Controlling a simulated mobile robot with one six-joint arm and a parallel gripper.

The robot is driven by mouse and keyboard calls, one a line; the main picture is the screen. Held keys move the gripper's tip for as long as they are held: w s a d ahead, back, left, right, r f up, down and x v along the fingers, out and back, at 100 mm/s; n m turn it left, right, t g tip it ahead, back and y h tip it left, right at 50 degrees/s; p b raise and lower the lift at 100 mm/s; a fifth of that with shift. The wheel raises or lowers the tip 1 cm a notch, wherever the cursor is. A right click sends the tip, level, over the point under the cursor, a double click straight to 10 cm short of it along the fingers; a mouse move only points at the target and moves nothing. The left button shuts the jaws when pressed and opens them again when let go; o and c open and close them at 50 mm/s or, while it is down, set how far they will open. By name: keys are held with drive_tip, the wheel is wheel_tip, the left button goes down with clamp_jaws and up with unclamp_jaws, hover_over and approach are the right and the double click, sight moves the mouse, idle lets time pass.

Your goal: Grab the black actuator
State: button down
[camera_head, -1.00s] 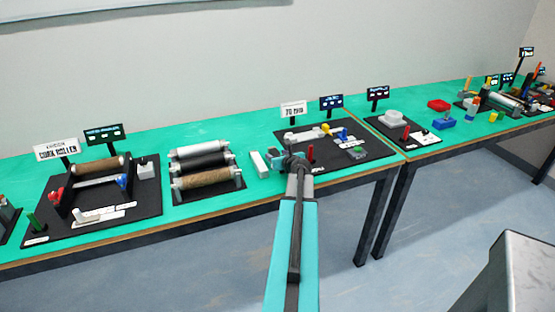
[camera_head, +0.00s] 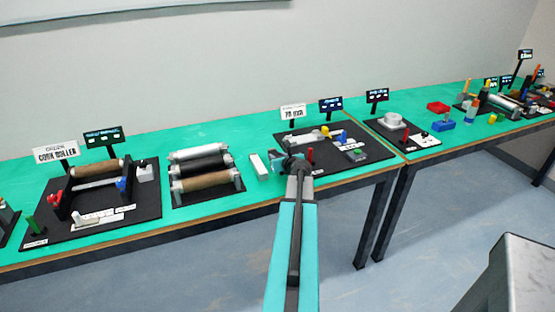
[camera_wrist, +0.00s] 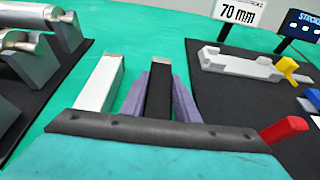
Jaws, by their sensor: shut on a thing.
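The black actuator (camera_wrist: 159,92) is a dark upright bar with a light end, seen in the wrist view between my gripper's two purple fingers. My gripper (camera_wrist: 159,96) is shut on it. A white bar (camera_wrist: 99,84) of similar shape stands just left of the fingers, apart from them. In the head view my gripper (camera_head: 287,165) is at the front of the middle station, right of the white bar (camera_head: 258,165). My wrist hides most of the black actuator there. The wrist view does not show whether its lower end touches the table.
A red-topped peg (camera_wrist: 284,130) stands close right of my gripper. A dark board (camera_head: 368,155) with a "70 mm" sign (camera_head: 293,111) lies to the right. A roller rack (camera_head: 205,170) stands to the left. Bare green table lies behind.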

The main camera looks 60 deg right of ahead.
wheel_tip(320, 180, up, 3)
drive_tip(key=shift+f, duration=0.2)
drive_tip(key=shift+s+a+r, duration=0.15)
drive_tip(key=shift+s+r, duration=0.05)
drive_tip(key=shift+r, duration=0.1)
drive_tip(key=s+a+b, duration=0.1)
drive_tip(key=s+a, duration=0.1)
drive_tip(key=s, duration=0.2)
drive_tip(key=s+a, duration=0.2)
drive_tip(key=s, duration=0.1)
drive_tip(key=s+a+r+b, duration=0.1)
drive_tip(key=s+a, duration=0.1)
drive_tip(key=s, duration=0.2)
drive_tip(key=shift+s+b, duration=0.3)
drive_tip(key=shift+r+p, duration=0.25)
drive_tip(key=shift+p, duration=0.9)
drive_tip(key=shift+s+a+r+p, duration=0.1)
drive_tip(key=shift+s+p, duration=0.15)
drive_tip(key=shift+p, duration=0.95)
drive_tip(key=s+p, duration=0.1)
drive_tip(key=p, duration=0.4)
drive_tip(key=shift+a, duration=0.3)
drive_tip(key=shift+s+a+p, duration=0.2)
drive_tip(key=shift+s+p, duration=0.15)
drive_tip(key=shift+p, duration=0.45)
drive_tip(key=shift+s+f, duration=0.1)
drive_tip(key=shift+f, duration=0.1)
